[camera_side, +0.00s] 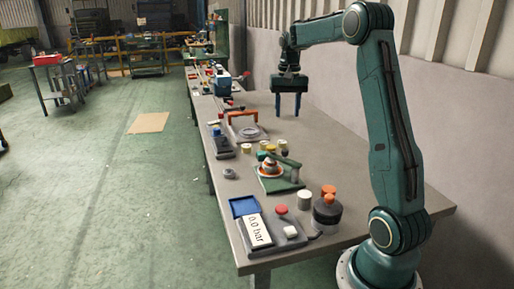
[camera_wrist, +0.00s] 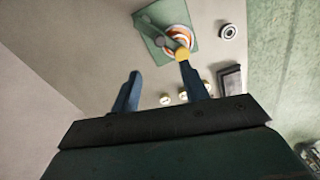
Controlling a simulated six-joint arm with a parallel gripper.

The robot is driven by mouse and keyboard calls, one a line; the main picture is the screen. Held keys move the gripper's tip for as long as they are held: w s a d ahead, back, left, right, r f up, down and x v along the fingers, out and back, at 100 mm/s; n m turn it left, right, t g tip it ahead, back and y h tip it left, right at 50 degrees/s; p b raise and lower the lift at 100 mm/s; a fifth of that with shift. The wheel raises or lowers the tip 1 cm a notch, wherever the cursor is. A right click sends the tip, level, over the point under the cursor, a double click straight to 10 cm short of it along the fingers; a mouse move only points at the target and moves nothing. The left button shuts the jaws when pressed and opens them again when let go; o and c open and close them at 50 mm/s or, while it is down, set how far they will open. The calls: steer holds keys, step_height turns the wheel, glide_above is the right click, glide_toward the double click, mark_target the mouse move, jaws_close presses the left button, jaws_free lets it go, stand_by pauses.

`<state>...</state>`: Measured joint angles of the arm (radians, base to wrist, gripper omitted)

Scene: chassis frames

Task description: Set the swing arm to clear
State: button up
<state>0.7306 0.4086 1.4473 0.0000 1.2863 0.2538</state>
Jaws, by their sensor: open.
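The swing arm (camera_side: 284,159) is a green bar on a post at the right of a green base plate (camera_side: 270,184). It reaches left over a ringed orange-and-white stack (camera_side: 268,169). In the wrist view the swing arm (camera_wrist: 154,31) crosses the plate (camera_wrist: 188,14) diagonally and overlaps the stack (camera_wrist: 183,34). A yellow round piece (camera_wrist: 182,53) shows near the arm's end. My gripper (camera_side: 288,114) is open and empty, pointing down, high above the bench and beyond the plate. Its blue fingers also show in the wrist view (camera_wrist: 160,72), apart from the swing arm.
Several small cylinders (camera_side: 264,145) stand just beyond the plate. An orange-handled frame (camera_side: 243,115) is farther back.

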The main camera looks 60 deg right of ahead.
mark_target(285, 150)
steer(key=shift+f, duration=0.1)
step_height(285, 150, down, 14)
steer(key=shift+r, duration=0.25)
stand_by(0.5)
jaws_close()
